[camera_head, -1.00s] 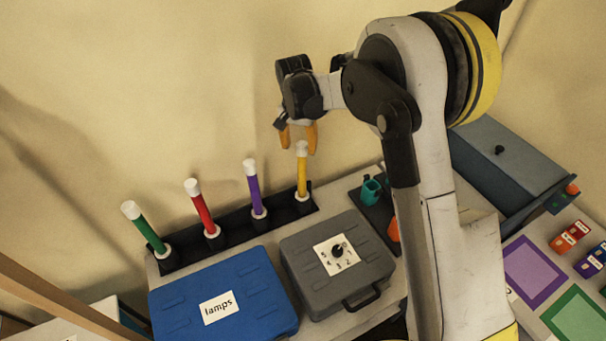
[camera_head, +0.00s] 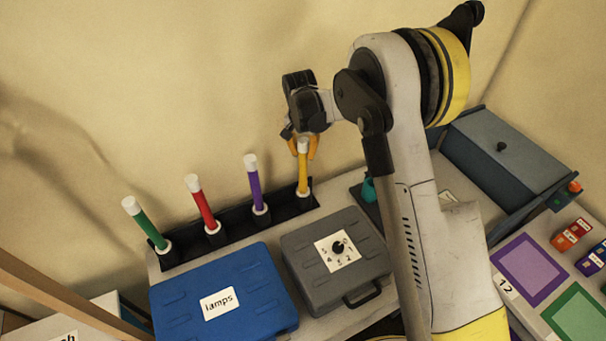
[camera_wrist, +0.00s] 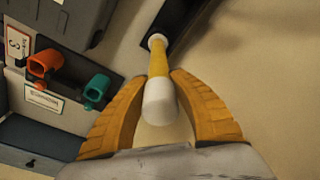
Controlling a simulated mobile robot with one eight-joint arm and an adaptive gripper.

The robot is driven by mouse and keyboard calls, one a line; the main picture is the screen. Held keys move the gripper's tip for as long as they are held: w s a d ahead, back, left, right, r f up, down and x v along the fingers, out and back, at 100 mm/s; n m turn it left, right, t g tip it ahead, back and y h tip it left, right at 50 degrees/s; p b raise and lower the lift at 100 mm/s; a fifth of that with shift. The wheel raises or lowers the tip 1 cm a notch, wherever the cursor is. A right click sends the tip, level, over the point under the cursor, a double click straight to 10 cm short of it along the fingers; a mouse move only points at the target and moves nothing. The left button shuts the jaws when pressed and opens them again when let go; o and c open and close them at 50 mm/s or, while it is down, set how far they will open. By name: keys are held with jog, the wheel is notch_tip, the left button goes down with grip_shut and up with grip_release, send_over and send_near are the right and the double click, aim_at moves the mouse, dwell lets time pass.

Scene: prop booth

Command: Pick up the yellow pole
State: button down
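The yellow pole (camera_head: 303,172) with a white top stands upright in the right end of a black rack (camera_head: 237,223) in the head view. My gripper (camera_head: 304,147) is at the pole's top. In the wrist view, the yellow pole (camera_wrist: 159,68) lies between my two orange fingers, with its white cap nearest the camera. The gripper (camera_wrist: 160,95) is open, with gaps visible on both sides of the cap.
Purple (camera_head: 255,187), red (camera_head: 203,205) and green (camera_head: 147,226) poles stand left in the rack. A blue case (camera_head: 250,285) and a grey case (camera_head: 300,250) lie in front. Orange (camera_wrist: 42,63) and teal (camera_wrist: 97,88) holders stand to one side.

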dwell(0.4)
notch_tip(320, 180, up, 18)
jog(key=p, duration=0.1)
dwell(0.4)
dwell(0.3)
